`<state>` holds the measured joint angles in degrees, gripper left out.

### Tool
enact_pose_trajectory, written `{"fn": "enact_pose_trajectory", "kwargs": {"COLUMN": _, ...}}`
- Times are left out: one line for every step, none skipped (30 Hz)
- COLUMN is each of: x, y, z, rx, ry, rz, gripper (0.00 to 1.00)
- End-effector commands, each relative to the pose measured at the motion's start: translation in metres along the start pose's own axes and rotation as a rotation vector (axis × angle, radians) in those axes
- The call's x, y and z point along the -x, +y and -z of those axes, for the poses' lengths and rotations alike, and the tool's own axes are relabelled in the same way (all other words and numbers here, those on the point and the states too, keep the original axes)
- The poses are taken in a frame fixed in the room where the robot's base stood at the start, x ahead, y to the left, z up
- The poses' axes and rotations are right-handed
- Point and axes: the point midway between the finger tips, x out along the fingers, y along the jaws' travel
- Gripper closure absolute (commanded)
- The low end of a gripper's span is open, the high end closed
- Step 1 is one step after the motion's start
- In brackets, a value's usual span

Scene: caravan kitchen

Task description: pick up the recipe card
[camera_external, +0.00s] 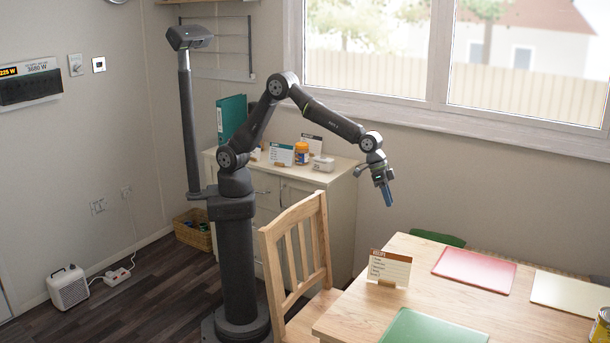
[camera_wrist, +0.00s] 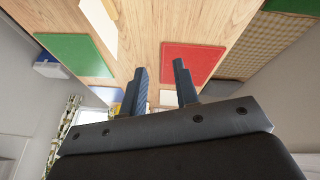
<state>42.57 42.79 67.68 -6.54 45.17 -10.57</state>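The recipe card (camera_external: 389,267) is pale with a brown header and lines of text. It stands upright in a small wooden holder (camera_external: 386,283) near the left end of the wooden table (camera_external: 345,312). My gripper (camera_external: 387,196) points down, above and behind the card, clear of it and of the table. In the wrist view my gripper (camera_wrist: 159,74) is open, with its two fingers apart and nothing between the tips. A small pale patch (camera_wrist: 168,97) low between the fingers may be the card; most of it is hidden.
A red mat (camera_external: 474,270), a green mat (camera_external: 434,328) and a cream mat (camera_external: 567,291) lie on the table. A wooden chair (camera_external: 297,245) stands at its left end. The cabinet (camera_external: 335,205) behind holds other cards (camera_external: 281,154) and an orange-brown jar (camera_external: 301,154).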

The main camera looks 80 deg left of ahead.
Motion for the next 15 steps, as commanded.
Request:
{"fn": "enact_pose_trajectory", "kwargs": {"x": -0.003, "y": 0.031, "z": -0.009, "rx": -0.025, "ry": -0.007, "rz": -0.018, "gripper": 0.72}}
{"fn": "enact_pose_trajectory", "kwargs": {"x": -0.003, "y": 0.046, "z": -0.014, "rx": -0.036, "ry": -0.010, "rz": -0.026, "gripper": 0.72}}
{"fn": "enact_pose_trajectory", "kwargs": {"x": -0.004, "y": 0.063, "z": -0.020, "rx": -0.047, "ry": -0.013, "rz": -0.036, "gripper": 0.72}}
{"fn": "enact_pose_trajectory", "kwargs": {"x": -0.005, "y": 0.073, "z": -0.024, "rx": -0.053, "ry": -0.016, "rz": -0.042, "gripper": 0.72}}
{"fn": "enact_pose_trajectory", "kwargs": {"x": -0.005, "y": 0.083, "z": -0.027, "rx": -0.060, "ry": -0.018, "rz": -0.048, "gripper": 0.72}}
{"fn": "enact_pose_trajectory", "kwargs": {"x": -0.005, "y": 0.093, "z": -0.031, "rx": -0.066, "ry": -0.020, "rz": -0.053, "gripper": 0.72}}
{"fn": "enact_pose_trajectory", "kwargs": {"x": -0.005, "y": 0.099, "z": -0.034, "rx": -0.071, "ry": -0.021, "rz": -0.057, "gripper": 0.72}}
{"fn": "enact_pose_trajectory", "kwargs": {"x": -0.006, "y": 0.103, "z": -0.035, "rx": -0.073, "ry": -0.023, "rz": -0.059, "gripper": 0.72}}
{"fn": "enact_pose_trajectory", "kwargs": {"x": -0.007, "y": 0.107, "z": -0.037, "rx": -0.075, "ry": -0.024, "rz": -0.061, "gripper": 0.72}}
{"fn": "enact_pose_trajectory", "kwargs": {"x": -0.008, "y": 0.109, "z": -0.038, "rx": -0.076, "ry": -0.025, "rz": -0.062, "gripper": 0.72}}
{"fn": "enact_pose_trajectory", "kwargs": {"x": -0.011, "y": 0.110, "z": -0.039, "rx": -0.076, "ry": -0.025, "rz": -0.063, "gripper": 0.72}}
{"fn": "enact_pose_trajectory", "kwargs": {"x": -0.015, "y": 0.111, "z": -0.039, "rx": -0.076, "ry": -0.026, "rz": -0.063, "gripper": 0.72}}
{"fn": "enact_pose_trajectory", "kwargs": {"x": -0.020, "y": 0.111, "z": -0.039, "rx": -0.076, "ry": -0.027, "rz": -0.063, "gripper": 0.72}}
{"fn": "enact_pose_trajectory", "kwargs": {"x": -0.025, "y": 0.111, "z": -0.040, "rx": -0.076, "ry": -0.028, "rz": -0.062, "gripper": 0.72}}
{"fn": "enact_pose_trajectory", "kwargs": {"x": -0.033, "y": 0.111, "z": -0.040, "rx": -0.076, "ry": -0.028, "rz": -0.062, "gripper": 0.72}}
